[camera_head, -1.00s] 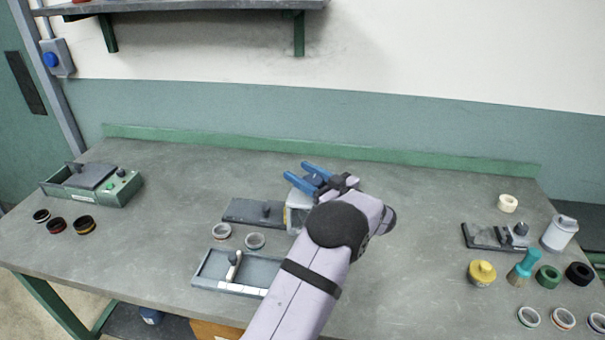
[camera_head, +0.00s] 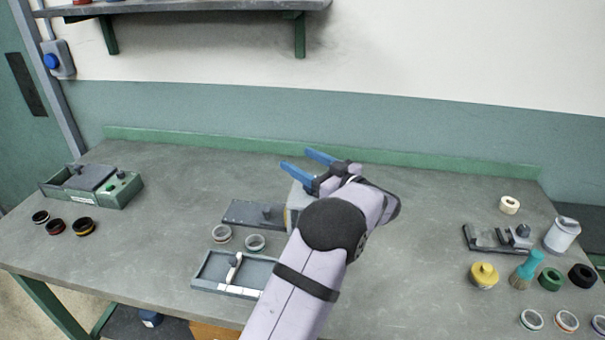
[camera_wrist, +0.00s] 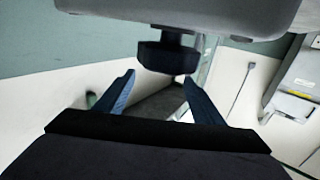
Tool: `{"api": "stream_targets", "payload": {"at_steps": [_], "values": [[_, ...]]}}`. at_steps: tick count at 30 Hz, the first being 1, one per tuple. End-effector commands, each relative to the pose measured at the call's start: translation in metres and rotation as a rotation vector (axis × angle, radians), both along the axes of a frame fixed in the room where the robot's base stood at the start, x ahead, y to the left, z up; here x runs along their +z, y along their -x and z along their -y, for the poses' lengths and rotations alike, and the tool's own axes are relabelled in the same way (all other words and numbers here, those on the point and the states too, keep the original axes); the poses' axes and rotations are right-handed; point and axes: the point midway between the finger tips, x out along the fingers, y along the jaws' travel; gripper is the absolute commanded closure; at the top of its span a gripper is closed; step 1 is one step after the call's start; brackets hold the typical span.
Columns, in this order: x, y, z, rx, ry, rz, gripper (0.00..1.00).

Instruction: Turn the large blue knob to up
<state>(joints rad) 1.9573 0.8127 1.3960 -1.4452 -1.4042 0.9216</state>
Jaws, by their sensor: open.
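A round blue knob (camera_head: 51,61) sits on the front of a grey wall box (camera_head: 66,57) at the upper left in the head view. It is small there, and I cannot tell which way it points. My gripper (camera_head: 294,158) is open and empty, its two blue fingers pointing left above the middle of the bench, far right of the blue knob. The fingers also show in the wrist view (camera_wrist: 160,95). A dark round knob (camera_wrist: 168,54) under a grey body is seen near and between them, not gripped. The gripper and arm partly hide a grey machine.
The grey machine (camera_head: 293,200) stands on the bench (camera_head: 180,190) beside my gripper. A shallow tray (camera_head: 205,272) and rings lie in front. A green box (camera_head: 125,190) is at left. Jars, a brush and rings are at right. A shelf (camera_head: 200,8) hangs above.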

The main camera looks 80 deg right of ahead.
Motion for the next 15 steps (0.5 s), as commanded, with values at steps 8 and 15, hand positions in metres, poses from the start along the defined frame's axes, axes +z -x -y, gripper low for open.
{"api": "stream_targets", "payload": {"at_steps": [8,15], "values": [[0.043,0.000,0.000,0.000,0.004,-0.001,0.38],[0.058,0.000,0.000,0.000,0.001,0.000,0.38]]}}
